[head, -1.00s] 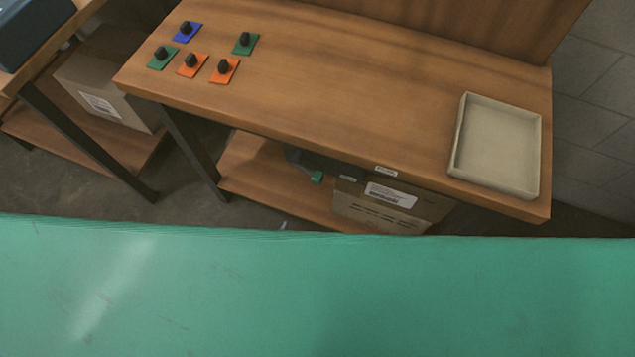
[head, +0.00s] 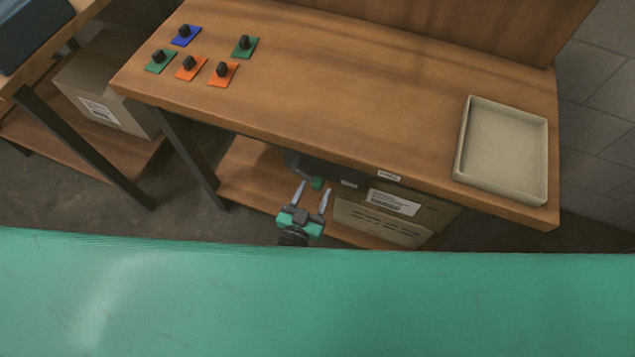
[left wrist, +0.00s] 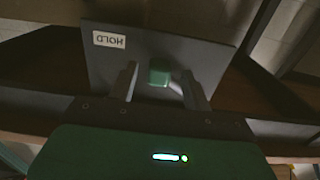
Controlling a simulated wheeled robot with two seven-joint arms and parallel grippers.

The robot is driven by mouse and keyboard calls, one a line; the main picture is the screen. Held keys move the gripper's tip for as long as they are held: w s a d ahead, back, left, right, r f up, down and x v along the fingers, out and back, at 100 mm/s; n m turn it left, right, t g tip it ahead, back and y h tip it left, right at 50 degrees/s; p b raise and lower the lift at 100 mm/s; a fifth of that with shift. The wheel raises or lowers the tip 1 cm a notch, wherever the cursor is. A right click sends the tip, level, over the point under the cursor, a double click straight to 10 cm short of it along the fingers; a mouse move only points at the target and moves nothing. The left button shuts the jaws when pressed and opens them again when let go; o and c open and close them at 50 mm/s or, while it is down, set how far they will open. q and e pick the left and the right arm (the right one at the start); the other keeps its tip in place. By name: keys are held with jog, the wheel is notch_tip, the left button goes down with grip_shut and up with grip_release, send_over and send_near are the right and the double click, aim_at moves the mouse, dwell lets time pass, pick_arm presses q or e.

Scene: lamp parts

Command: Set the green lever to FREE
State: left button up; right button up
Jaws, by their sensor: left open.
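The green lever (head: 317,183) sticks out below the front edge of the workbench, at the dark housing under the top. It also shows in the left wrist view (left wrist: 159,73), in front of a grey plate (left wrist: 200,62) with a label reading HOLD (left wrist: 109,39), upside down in that view. My left gripper (head: 314,188) is open, its two fingers pointing at the lever. In the left wrist view the fingers (left wrist: 158,84) stand on either side of the green knob; I cannot tell whether they touch it. My right gripper is not in view.
Several coloured plates with black knobs (head: 222,70) and a beige tray (head: 463,150) are on the top. A cardboard box (head: 380,222) stands on the shelf below.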

aim_at(315, 189)
pick_arm(q)
jog(key=shift+x, duration=1.6)
grip_shut()
